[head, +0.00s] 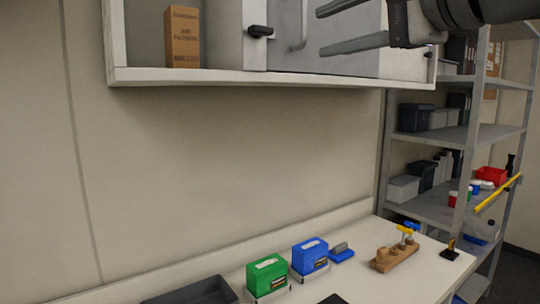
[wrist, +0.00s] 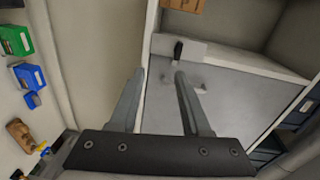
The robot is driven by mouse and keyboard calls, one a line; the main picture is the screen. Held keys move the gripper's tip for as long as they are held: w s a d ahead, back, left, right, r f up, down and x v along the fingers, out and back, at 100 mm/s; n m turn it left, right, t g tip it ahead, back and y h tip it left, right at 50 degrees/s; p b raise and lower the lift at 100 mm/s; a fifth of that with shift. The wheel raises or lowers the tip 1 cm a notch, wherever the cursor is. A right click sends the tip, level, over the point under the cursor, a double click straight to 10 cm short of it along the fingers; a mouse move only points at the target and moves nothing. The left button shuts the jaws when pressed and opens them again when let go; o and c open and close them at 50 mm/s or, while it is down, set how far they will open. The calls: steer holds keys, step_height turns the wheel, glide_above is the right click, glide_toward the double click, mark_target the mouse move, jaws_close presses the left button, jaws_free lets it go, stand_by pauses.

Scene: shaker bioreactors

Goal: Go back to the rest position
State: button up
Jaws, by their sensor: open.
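My gripper (head: 350,28) is at the top right of the head view, in front of the wall cabinet (head: 250,77). Its two fingers are apart with nothing between them. In the wrist view my gripper (wrist: 158,95) also shows open and empty, with the cabinet's grey door (wrist: 225,95) behind the fingers. The fingers look apart from the cabinet, but the exact gap cannot be told. The rest position itself is not marked in either view.
A cardboard box (head: 182,38) stands in the cabinet's open part. Below, the bench holds a green box (head: 267,275), a blue box (head: 310,256), a wooden block (head: 394,257) and a dark tray (head: 195,293). Metal shelving (head: 455,135) stands at right. The wall between cabinet and bench is bare.

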step_height(320, 180, down, 22)
steer(key=s+n+g+h+p, duration=0.2)
steer(key=n+g+h, duration=0.3)
steer(key=s+d+f+n+g+h+p, duration=0.1)
steer(key=s+f, duration=0.3)
steer(key=f, duration=0.4)
steer(key=s+d+f+n+g+h, duration=0.2)
steer(key=s+d+f+n+h, duration=0.1)
steer(key=f, duration=0.6)
steer(key=shift+s+d+n+g+p, duration=0.3)
steer(key=shift+s+d+n+p, duration=0.05)
steer(key=shift+s+d+n, duration=0.4)
steer(key=shift+f, duration=0.1)
